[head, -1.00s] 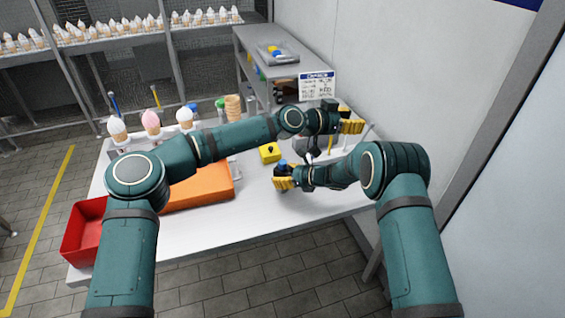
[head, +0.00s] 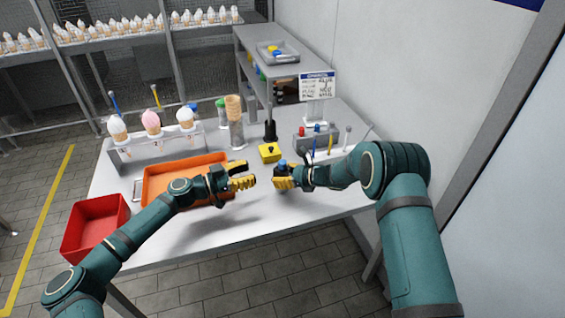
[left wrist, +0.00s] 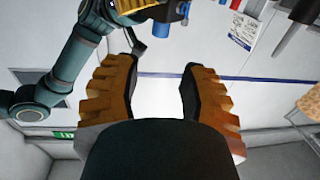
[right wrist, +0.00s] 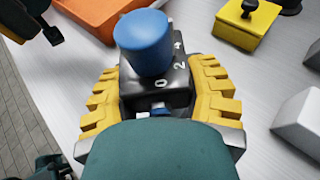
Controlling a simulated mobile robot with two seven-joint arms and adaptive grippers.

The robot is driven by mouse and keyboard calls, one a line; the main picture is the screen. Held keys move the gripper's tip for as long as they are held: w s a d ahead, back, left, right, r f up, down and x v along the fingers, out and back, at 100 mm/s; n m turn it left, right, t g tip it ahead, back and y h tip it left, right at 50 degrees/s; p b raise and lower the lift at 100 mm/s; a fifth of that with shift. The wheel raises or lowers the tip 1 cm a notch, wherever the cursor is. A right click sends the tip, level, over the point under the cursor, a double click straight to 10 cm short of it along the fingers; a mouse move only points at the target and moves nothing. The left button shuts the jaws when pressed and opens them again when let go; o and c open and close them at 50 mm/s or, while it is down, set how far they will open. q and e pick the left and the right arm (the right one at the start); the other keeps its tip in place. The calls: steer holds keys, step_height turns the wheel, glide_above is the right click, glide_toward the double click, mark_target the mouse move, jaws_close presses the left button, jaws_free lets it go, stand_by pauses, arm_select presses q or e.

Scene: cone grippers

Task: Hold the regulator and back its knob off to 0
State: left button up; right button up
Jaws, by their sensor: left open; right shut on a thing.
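The blue knob also shows above the fingers in the head view (head: 283,163). My left gripper (head: 243,177) is open and empty, just left of the regulator with a gap between. Its open fingers also show in the left wrist view (left wrist: 158,90).
A yellow box with a black knob (head: 270,152) stands just behind the grippers. An orange tray (head: 150,188) and a red bin (head: 95,228) are at the left. A cone rack (head: 150,148), a grey tool block (head: 308,140) and a sign (head: 317,87) stand further back.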

mark_target(282, 161)
arm_select(q)
steer(key=x, duration=1.2)
steer(key=shift+a, duration=0.1)
steer(key=shift+c, duration=0.4)
jaws_close()
